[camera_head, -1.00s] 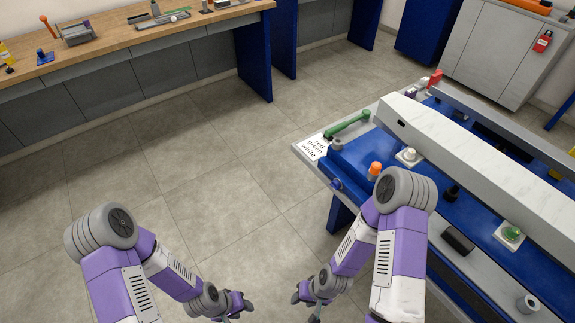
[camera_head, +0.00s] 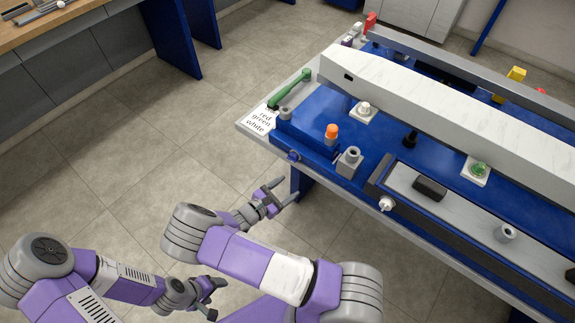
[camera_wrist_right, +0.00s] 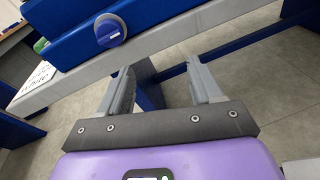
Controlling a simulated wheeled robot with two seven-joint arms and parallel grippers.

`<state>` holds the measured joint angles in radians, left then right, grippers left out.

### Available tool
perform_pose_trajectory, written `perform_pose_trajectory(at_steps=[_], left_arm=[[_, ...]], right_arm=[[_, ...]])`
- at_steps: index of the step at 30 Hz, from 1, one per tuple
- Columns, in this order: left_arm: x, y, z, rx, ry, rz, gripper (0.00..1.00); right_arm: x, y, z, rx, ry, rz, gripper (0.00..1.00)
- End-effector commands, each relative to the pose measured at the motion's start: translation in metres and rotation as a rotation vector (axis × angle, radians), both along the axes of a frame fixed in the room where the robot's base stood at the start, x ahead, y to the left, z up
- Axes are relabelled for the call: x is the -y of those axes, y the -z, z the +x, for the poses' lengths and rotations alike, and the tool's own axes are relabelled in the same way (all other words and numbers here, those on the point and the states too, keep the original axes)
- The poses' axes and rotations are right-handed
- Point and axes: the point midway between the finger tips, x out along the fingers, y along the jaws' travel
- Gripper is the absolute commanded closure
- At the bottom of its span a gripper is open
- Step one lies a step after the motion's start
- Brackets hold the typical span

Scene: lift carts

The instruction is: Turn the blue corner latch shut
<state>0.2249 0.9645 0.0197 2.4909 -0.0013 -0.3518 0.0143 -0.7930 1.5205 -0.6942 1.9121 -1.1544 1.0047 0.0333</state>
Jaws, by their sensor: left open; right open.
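The blue corner latch (camera_head: 293,156) is a small round knob on the near left corner of the blue fixture, above the table's edge. In the right wrist view the latch (camera_wrist_right: 111,30) shows as a blue disc with a paler rim, ahead and left of the fingers. Its turned position is hard to tell. My right gripper (camera_head: 286,190) is open and empty, just below the corner and apart from the latch; its two fingers also show in the wrist view (camera_wrist_right: 160,75). My left gripper (camera_head: 215,297) is open and empty, low over the floor.
A card reading red, green, white (camera_head: 262,122) lies by a green handle (camera_head: 290,90). An orange-topped peg (camera_head: 331,133), a grey block (camera_head: 349,162) and a long pale beam (camera_head: 430,105) are on the blue fixture (camera_head: 315,115). Open floor lies left of the table.

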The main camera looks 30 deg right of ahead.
Motion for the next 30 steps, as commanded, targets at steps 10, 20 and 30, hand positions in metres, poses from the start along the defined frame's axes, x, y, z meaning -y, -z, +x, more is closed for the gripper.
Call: perform_pose_trajectory(at_steps=[10,20,30], left_arm=[[0.000,0.009,0.000,0.001,0.000,0.000,0.31],[0.000,0.020,0.000,0.001,0.000,0.000,0.31],[0.000,0.021,0.000,0.000,0.000,0.000,0.31]], right_arm=[[-0.001,-0.037,0.046,0.065,-0.143,-0.166,0.35],[0.041,-0.036,0.063,0.065,-0.143,-0.161,0.35],[0.047,-0.037,0.066,0.065,-0.144,-0.159,0.35]])
